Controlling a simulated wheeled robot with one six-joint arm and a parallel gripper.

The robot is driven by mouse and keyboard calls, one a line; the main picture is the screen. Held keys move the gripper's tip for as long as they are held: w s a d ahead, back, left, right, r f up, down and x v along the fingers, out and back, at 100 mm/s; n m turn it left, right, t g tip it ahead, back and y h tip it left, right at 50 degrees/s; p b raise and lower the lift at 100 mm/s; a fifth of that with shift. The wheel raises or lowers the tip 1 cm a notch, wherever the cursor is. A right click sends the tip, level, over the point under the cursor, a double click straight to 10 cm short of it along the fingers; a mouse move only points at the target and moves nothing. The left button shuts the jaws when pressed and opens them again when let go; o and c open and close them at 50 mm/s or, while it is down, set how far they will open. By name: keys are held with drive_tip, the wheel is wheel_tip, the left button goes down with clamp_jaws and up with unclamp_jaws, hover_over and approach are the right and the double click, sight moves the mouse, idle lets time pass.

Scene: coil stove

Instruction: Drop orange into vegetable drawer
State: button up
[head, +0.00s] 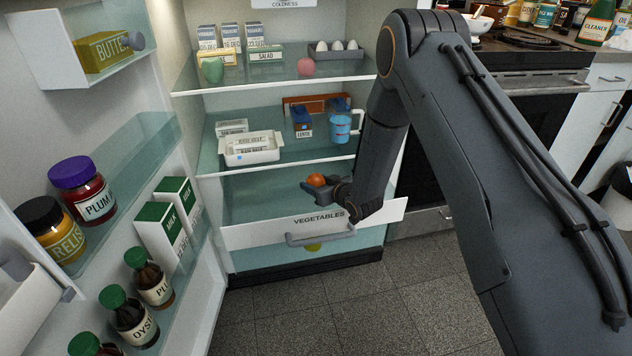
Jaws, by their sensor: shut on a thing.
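The orange (316,180) is in my gripper (322,184), which is shut on it. My gripper is in the lower part of the open fridge, above the vegetable drawer (270,237). The drawer has a white front labelled VEGETABLES with a grey handle and appears pulled out. My gripper and wrist overlap the upper right of the drawer front in the view. The drawer's floor is mostly hidden behind its front.
The open fridge door (205,290) with jars, bottles and milk cartons is at left. Shelves above hold a white tray (250,148), a blue cup (341,128) and an egg holder (336,53). A stove (520,55) stands at right. The floor in front is clear.

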sight(320, 184)
drive_tip(key=o, duration=1.2)
drive_tip(key=shift+p+v, duration=0.5)
drive_tip(key=shift+v, duration=3.45)
drive_tip(key=shift+r, duration=0.1)
